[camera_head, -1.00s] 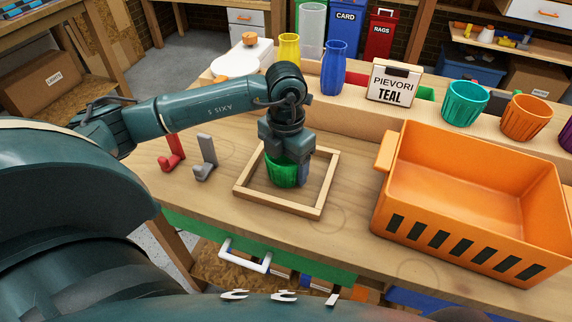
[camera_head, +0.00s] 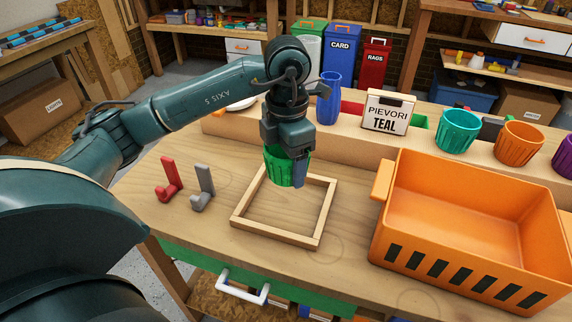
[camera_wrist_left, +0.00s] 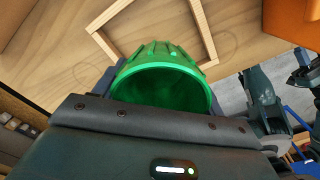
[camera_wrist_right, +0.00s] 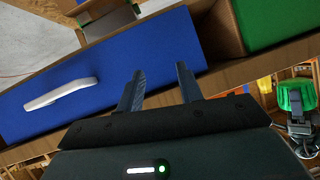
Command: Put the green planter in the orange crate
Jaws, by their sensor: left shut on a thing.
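The green ribbed planter (camera_head: 279,168) is in my left gripper (camera_head: 291,160), which is shut on it and holds it above the wooden frame (camera_head: 318,232) on the bench. In the left wrist view the planter's open mouth (camera_wrist_left: 160,88) faces the camera between the fingers. The planter also shows at the right of the right wrist view (camera_wrist_right: 296,95). The orange crate (camera_head: 470,215) stands to the right on the bench, and its visible inside is empty. My right gripper (camera_wrist_right: 158,85) is open and empty, facing a blue drawer front.
A red hook (camera_head: 170,182) and a grey hook (camera_head: 203,188) stand left of the frame. A ledge behind holds a blue vase (camera_head: 329,98), a sign (camera_head: 388,111), a teal pot (camera_head: 459,131) and an orange pot (camera_head: 519,142). Bare bench lies between frame and crate.

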